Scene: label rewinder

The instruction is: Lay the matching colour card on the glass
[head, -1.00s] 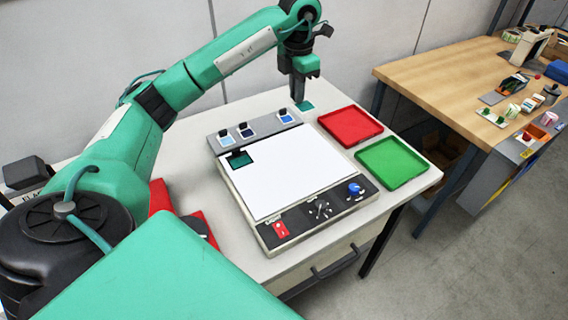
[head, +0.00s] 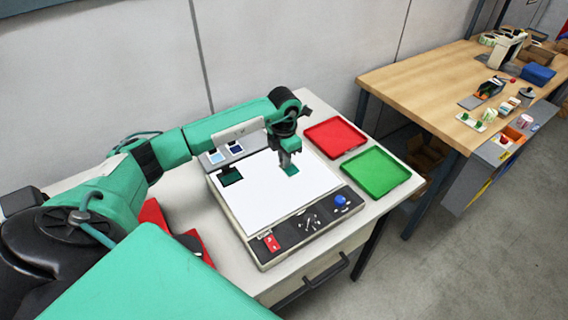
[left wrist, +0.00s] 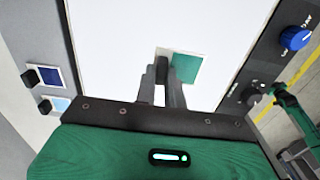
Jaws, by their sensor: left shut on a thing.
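My left gripper (head: 287,163) is over the right part of the white glass (head: 262,199) of the light box. It is shut on a teal-green card (head: 292,171), which also shows beside the fingertips in the left wrist view (left wrist: 188,68). The card looks low over the glass; I cannot tell whether it touches. A dark green sample (head: 231,177) lies at the glass's far left corner, apart from the held card.
Blue cards (head: 217,157) sit in the grey rack behind the glass, partly hidden by my arm. A red tray (head: 335,137) and a green tray (head: 376,171) stand to the right. A knob panel (head: 310,222) borders the glass in front.

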